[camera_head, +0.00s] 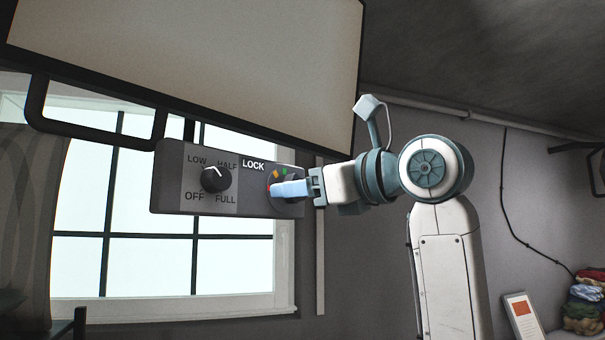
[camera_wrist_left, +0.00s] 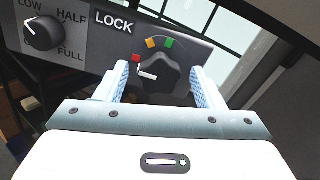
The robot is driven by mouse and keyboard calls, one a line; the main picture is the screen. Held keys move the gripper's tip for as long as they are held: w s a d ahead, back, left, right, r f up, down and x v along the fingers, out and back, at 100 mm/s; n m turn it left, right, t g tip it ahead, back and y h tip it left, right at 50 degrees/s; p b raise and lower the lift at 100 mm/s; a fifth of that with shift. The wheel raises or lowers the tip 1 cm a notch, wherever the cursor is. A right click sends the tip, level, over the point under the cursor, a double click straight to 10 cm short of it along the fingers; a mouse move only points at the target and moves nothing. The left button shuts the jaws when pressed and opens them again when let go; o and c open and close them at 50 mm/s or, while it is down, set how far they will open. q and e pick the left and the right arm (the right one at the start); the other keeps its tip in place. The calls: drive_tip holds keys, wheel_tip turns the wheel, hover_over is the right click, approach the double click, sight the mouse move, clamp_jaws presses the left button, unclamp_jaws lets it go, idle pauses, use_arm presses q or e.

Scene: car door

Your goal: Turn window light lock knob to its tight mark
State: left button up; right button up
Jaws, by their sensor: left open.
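The lock knob (camera_wrist_left: 156,74) is a dark lobed knob on the grey control box (camera_head: 167,180), beside the word LOCK. Its white pointer aims left, just below the red mark (camera_wrist_left: 136,58). An orange mark (camera_wrist_left: 152,43) and a green mark (camera_wrist_left: 169,43) lie further round the top. My left gripper (camera_wrist_left: 158,70) is open, with one pale blue finger on each side of the knob. I cannot tell whether the fingers touch it. In the head view my left gripper (camera_head: 280,189) hides most of the lock knob. My right gripper is not in view.
Another dark knob (camera_head: 216,179), labelled OFF, LOW, HALF and FULL, sits left on the same box. A large pale panel (camera_head: 200,60) hangs just above the box. A black bar handle (camera_head: 95,125) is at left. A bright window (camera_head: 120,265) is behind.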

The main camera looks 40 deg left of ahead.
use_arm(q)
drive_tip(key=shift+a, duration=0.15)
drive_tip(key=c, duration=1)
drive_tip(key=shift+o, duration=0.2)
